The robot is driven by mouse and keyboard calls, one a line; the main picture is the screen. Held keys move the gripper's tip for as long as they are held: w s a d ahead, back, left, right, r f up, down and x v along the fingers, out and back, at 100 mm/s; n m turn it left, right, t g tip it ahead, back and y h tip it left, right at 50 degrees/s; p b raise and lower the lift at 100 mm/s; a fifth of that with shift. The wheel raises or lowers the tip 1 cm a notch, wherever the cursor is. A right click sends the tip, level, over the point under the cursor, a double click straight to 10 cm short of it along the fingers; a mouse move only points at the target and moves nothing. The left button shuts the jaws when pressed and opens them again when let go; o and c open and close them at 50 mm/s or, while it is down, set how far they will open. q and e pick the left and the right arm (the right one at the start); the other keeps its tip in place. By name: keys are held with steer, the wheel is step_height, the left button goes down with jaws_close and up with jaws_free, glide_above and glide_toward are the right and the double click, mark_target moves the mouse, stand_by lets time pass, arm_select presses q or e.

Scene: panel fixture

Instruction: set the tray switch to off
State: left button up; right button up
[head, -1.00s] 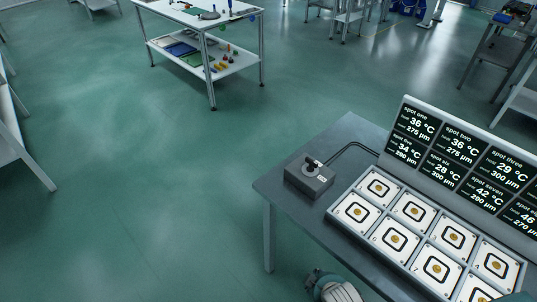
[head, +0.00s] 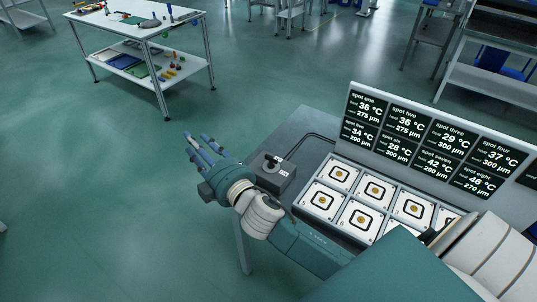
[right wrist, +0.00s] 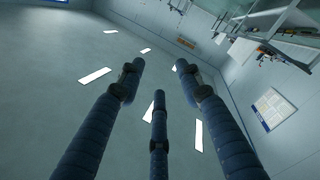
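The tray switch (head: 273,176) is a small dark grey box with a black knob on a silver disc on top. It sits on the table's left part, left of the tray of white square spots (head: 317,212), with a black cable behind it. The knob's exact setting is too small to read. My right gripper (head: 197,143) is just left of the switch, apart from it, its blue fingers pointing up and left. In the right wrist view its three fingers (right wrist: 157,76) are spread with nothing between them. My left gripper is not in view.
A display panel (head: 430,150) with spot readings stands behind the tray. My right arm covers the table's front and part of the tray. A white workbench (head: 140,35) with tools stands at the back left. The floor left of the table is clear.

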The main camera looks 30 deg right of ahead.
steer(key=w+a+r+n+g+y, duration=0.15)
steer(key=a+r+n+y, duration=0.25)
steer(key=a+n+y, duration=0.4)
steer(key=a+r+n+g+y, duration=0.2)
steer(key=a+r+n+y, duration=0.3)
steer(key=n, duration=0.4)
steer(key=n+g+h, duration=1.1)
steer(key=g+h, duration=0.4)
glide_above(270, 158)
step_height(270, 158, down, 12)
steer(key=shift+t, duration=0.25)
step_height(270, 158, down, 9)
steer(key=p, duration=0.3)
steer(key=shift+d+f, duration=0.1)
steer(key=shift+f, duration=0.9)
